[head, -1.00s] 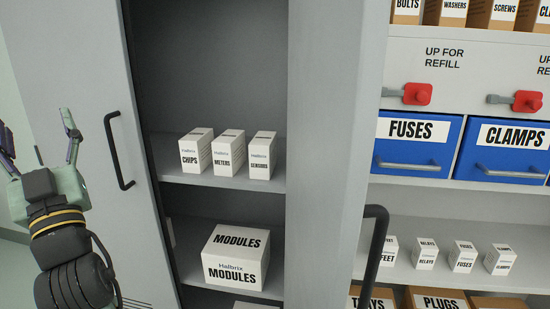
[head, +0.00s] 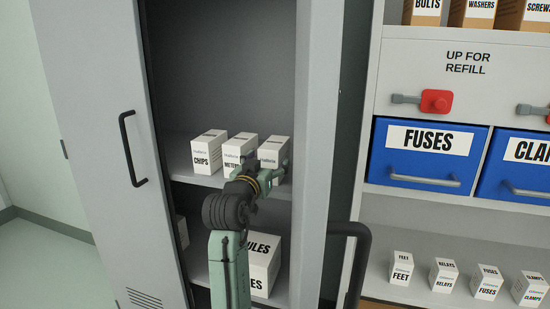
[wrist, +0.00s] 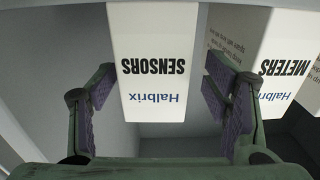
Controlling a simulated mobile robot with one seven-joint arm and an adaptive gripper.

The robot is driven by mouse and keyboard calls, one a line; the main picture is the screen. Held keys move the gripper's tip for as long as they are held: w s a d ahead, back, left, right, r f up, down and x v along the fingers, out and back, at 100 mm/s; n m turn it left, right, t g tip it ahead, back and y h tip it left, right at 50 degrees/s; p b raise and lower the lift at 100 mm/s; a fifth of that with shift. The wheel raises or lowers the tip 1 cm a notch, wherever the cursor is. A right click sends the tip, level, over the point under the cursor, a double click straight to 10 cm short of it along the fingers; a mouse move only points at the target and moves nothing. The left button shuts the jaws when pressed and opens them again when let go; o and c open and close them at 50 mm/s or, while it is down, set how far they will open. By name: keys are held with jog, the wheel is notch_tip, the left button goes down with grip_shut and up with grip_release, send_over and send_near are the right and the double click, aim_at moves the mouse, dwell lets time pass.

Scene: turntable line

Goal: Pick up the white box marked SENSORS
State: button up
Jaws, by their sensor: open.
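The white SENSORS box (head: 275,150) stands upright on the upper cabinet shelf, rightmost of a row of three. My gripper (head: 264,172) is in front of it in the head view and hides its lower part. In the wrist view the SENSORS box (wrist: 155,60) appears upside down, centred between the two spread fingers. My gripper (wrist: 158,82) is open, with a gap to the box on both sides. Whether the fingertips reach past the box's front face is hard to tell.
The METERS box (head: 237,150) stands close to the left of SENSORS; in the wrist view my right-hand finger overlaps METERS (wrist: 280,62). The CHIPS box (head: 207,150) is further left. A MODULES box (head: 264,262) sits on the shelf below. The open cabinet door (head: 92,130) is at left.

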jog(key=p+x, duration=0.1)
jog(key=x, duration=0.1)
jog(key=p+x, duration=0.1)
jog(key=x, duration=0.1)
jog(key=shift+w+d, duration=0.15)
jog(key=shift+d, duration=0.2)
jog(key=shift+w, duration=0.4)
jog(key=c, duration=1.5)
jog(key=shift+c, duration=0.3)
